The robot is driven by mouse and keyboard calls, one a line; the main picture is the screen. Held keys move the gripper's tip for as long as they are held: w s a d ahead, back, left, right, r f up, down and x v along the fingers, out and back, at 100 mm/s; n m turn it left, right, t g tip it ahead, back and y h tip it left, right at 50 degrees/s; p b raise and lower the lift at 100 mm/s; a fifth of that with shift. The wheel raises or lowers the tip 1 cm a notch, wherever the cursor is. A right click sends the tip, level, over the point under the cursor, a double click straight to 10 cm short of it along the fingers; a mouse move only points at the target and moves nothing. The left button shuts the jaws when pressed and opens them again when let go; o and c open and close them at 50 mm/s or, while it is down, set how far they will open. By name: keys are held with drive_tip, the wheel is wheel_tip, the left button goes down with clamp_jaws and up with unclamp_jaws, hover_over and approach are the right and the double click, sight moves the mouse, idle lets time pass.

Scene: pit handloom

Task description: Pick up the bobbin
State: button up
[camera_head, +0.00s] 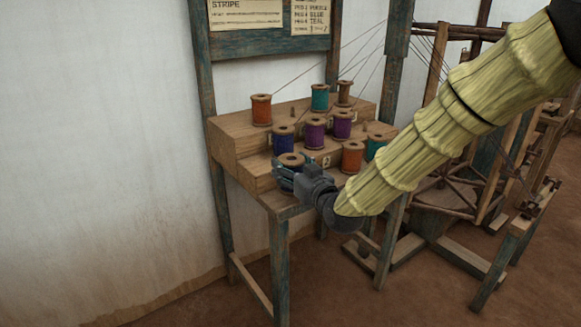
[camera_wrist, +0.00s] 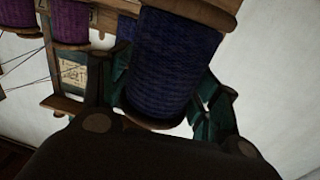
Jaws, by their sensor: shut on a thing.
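A dark blue bobbin with wooden flanges (camera_head: 291,160) is at the front left of the stepped wooden rack. My gripper (camera_head: 287,178) is shut around its body, and its fingers hide most of the thread in the head view. In the wrist view the same bobbin (camera_wrist: 172,65) fills the middle between my gripper's two fingers (camera_wrist: 165,85), its lower flange towards my palm. I cannot tell whether it touches the rack.
The rack (camera_head: 237,137) holds several other bobbins: orange (camera_head: 261,109), teal (camera_head: 320,97), brown (camera_head: 343,92), purple (camera_head: 314,132), another blue (camera_head: 283,140) and a lower orange (camera_head: 352,156). Threads run up from the rack. A wooden loom frame (camera_head: 490,190) stands right; the white wall is left.

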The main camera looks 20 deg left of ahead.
drive_tip(key=s+d+r, duration=0.2)
drive_tip(key=s+d, duration=0.3)
drive_tip(key=s, duration=0.7)
drive_tip(key=shift+s+d+p, duration=0.15)
drive_tip(key=shift+d+p, duration=0.05)
drive_tip(key=shift+p, duration=0.25)
